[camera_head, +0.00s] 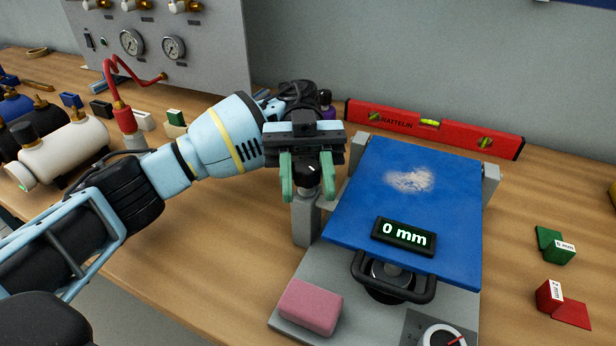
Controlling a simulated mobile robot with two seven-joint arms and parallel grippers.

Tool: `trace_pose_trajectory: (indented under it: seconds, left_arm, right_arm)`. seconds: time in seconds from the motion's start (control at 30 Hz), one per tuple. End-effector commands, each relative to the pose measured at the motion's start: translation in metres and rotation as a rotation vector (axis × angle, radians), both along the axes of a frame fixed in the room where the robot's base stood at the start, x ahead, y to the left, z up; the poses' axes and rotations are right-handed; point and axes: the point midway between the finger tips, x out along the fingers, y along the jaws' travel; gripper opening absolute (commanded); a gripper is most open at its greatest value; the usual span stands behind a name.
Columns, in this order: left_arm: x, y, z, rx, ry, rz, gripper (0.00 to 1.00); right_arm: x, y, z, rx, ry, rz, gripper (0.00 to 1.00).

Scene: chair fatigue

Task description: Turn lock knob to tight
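My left gripper (308,192) reaches in from the left and points down at the left side of the blue plate (350,205). Its two green fingers are spread apart above a grey post (306,222). A small dark part with a white mark, apparently the lock knob (314,169), shows between the fingers. The gripper body and fingers partly hide it, and I cannot tell whether they touch it. A display on the plate (404,237) reads 0 mm. A dial with a red pointer (443,338) is cut off at the bottom edge. My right gripper is out of view.
A pink block (310,307) lies on the grey base in front. A red spirit level (432,124) lies behind the plate. Green (556,246) and red (562,304) labelled blocks sit at the right. Tanks and a gauge panel (165,40) stand at the left.

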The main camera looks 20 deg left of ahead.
Motion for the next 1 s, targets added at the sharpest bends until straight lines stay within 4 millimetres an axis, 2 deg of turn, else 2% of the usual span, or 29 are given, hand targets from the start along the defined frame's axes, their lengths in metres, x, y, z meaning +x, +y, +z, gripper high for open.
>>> trace_pose_trajectory:
  seconds: [0.03, 0.13, 0.47, 0.57, 0.73, 1.0]
  left_arm:
    - [-0.001, 0.0, -0.001, 0.001, 0.002, -0.002, 0.4]
    - [0.0, 0.0, -0.001, 0.0, 0.001, -0.001, 0.53]
    - [0.0, 0.0, 0.002, 0.0, 0.0, 0.001, 0.54]
    - [0.0, 0.0, 0.009, 0.001, -0.002, 0.0, 0.54]
    - [-0.001, 0.0, 0.038, -0.001, -0.005, -0.002, 0.54]
    - [-0.036, -0.01, 0.038, 0.001, 0.0, -0.002, 0.54]
  right_arm:
    - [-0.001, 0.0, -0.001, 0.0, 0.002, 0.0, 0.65]
    - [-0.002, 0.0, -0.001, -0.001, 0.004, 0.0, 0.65]
    - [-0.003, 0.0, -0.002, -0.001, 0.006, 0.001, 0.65]
    - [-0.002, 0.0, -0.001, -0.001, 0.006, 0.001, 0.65]
    - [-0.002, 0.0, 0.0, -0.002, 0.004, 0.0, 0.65]
    - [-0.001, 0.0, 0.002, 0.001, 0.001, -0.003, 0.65]
